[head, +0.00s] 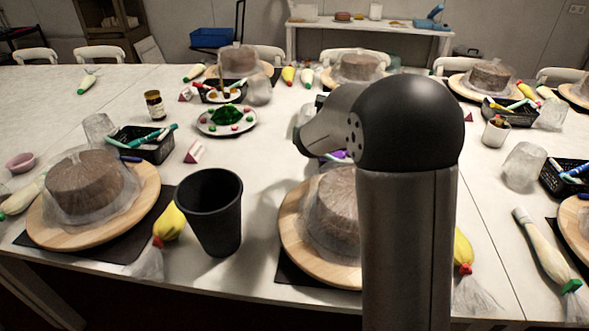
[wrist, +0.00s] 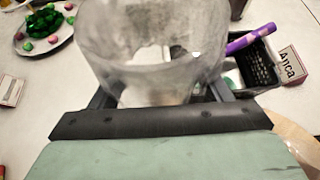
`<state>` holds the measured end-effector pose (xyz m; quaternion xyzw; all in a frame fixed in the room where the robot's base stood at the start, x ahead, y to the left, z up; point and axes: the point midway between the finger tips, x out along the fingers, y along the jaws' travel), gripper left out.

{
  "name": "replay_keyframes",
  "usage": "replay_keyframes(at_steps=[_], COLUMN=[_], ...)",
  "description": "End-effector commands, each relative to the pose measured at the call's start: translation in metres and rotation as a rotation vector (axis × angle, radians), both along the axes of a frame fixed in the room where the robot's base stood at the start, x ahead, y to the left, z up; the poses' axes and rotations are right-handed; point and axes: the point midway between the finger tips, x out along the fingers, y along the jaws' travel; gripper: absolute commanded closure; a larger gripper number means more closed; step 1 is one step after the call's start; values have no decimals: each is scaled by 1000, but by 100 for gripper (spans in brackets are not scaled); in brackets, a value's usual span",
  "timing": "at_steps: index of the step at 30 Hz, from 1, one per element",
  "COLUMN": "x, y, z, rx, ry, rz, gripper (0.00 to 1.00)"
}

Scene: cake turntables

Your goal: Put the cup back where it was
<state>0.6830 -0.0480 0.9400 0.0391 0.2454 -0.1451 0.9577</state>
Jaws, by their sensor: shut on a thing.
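In the wrist view, a translucent, frosted cup (wrist: 150,45) stands between the two dark fingers of my gripper (wrist: 160,96). My gripper is shut on the cup's lower part. The cup's mouth runs past the top of the picture. I cannot tell whether its base touches the white table (wrist: 75,85).
A black basket (wrist: 257,65) with a purple marker (wrist: 250,38) and a name card (wrist: 291,66) are close right of the cup. A plate (head: 226,130) with a green item lies left of my arm. A black tumbler (head: 210,215) and wrapped cakes on turntables (head: 150,190) stand nearer.

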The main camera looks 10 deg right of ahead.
Motion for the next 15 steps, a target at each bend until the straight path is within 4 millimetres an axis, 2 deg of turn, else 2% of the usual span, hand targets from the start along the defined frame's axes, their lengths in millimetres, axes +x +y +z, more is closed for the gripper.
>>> replay_keyframes(at_steps=[5, 11, 15], x=[29, 77, 102], y=[9, 24, 31], z=[-11, -32, -60], rx=[3, 2, 1], ry=[1, 2, 2], rz=[1, 2, 0], gripper=[59, 59, 59])
